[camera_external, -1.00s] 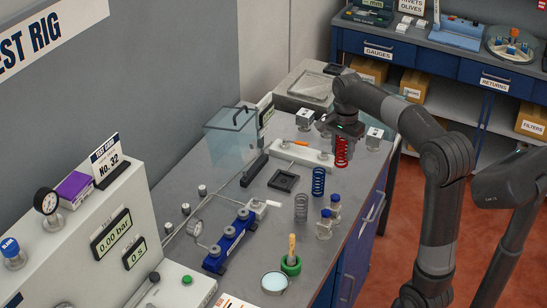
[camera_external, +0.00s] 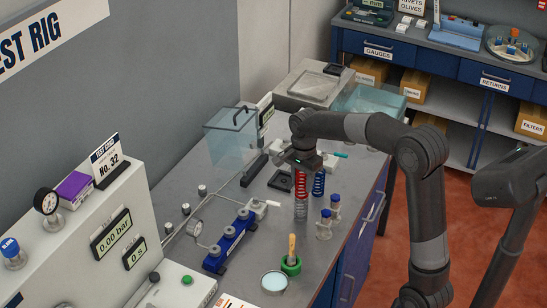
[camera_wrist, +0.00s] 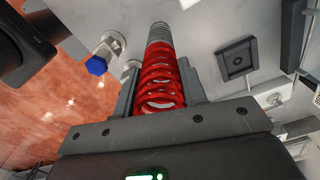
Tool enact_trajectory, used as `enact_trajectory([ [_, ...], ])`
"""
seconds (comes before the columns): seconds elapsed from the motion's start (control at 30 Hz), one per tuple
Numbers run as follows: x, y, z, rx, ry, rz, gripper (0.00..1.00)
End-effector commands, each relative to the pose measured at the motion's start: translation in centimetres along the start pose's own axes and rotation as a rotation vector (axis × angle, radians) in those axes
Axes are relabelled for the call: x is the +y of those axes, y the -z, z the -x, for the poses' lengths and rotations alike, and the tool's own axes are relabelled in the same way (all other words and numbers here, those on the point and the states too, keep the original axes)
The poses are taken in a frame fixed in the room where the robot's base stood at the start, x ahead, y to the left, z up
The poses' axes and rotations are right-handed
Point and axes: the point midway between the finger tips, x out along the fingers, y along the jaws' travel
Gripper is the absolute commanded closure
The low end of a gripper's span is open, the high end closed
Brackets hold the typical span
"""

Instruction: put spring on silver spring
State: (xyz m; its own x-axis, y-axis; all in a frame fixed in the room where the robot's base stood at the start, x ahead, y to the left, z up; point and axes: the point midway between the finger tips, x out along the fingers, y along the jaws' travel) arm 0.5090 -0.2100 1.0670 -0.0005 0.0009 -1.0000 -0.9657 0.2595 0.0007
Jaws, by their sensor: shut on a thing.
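My gripper (camera_external: 300,166) is shut on a red spring (camera_external: 300,184) and holds it upright. The silver spring (camera_external: 300,209) stands upright on the bench directly under it. In the external view the red spring's lower end meets the silver spring's top; I cannot tell if they touch. In the wrist view the red spring (camera_wrist: 160,82) lies between the fingers, with the silver spring (camera_wrist: 159,33) in line beyond its far end. A blue spring (camera_external: 319,184) stands just right of the red one, partly hidden behind my gripper.
Blue-capped fittings (camera_external: 325,222) stand right of the silver spring. A dark square tray (camera_external: 279,181) lies to the left. A blue manifold (camera_external: 229,241) and a green ring with a wooden-handled tool (camera_external: 291,264) are nearer the front. A clear box (camera_external: 231,137) stands behind.

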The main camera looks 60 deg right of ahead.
Motion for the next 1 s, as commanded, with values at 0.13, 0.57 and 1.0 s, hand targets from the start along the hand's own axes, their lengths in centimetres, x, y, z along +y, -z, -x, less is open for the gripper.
enact_trajectory([
  [0.13, -0.02, 0.01, -0.63, 0.000, 0.001, 0.000, 0.86],
  [0.57, 0.00, 0.02, -0.85, 0.000, 0.000, 0.001, 0.48],
  [1.0, -0.05, 0.03, -0.09, 0.001, 0.003, 0.001, 0.40],
])
